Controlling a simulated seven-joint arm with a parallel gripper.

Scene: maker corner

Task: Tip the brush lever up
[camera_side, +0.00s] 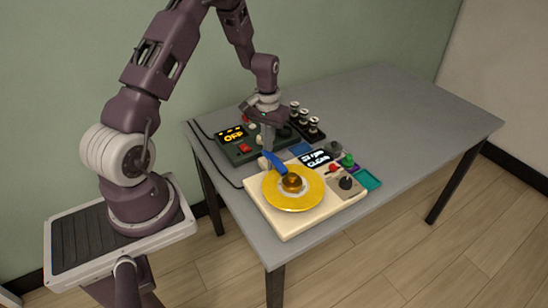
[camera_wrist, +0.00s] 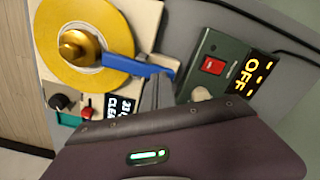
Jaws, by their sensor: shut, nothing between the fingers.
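A cream machine (camera_side: 285,224) on the table carries a yellow disc (camera_side: 309,199) with a gold hub. A blue lever (camera_side: 276,163), which looks like the brush lever, reaches over the disc to near the hub. It also shows in the wrist view (camera_wrist: 140,66), lying across the disc's edge. My gripper (camera_side: 267,148) is shut and empty, pointing down close to the outer end of the blue lever. In the wrist view its fingertips (camera_wrist: 158,82) are beside that end. I cannot tell whether they touch.
A dark green box (camera_wrist: 212,52) with a red switch and an orange "OFF" display (camera_wrist: 252,73) stands close by. The cream machine has a black knob (camera_side: 346,183) and a small screen (camera_side: 314,159). Several black-and-silver pieces (camera_side: 304,118) stand behind. The table's right side is clear (camera_side: 420,120).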

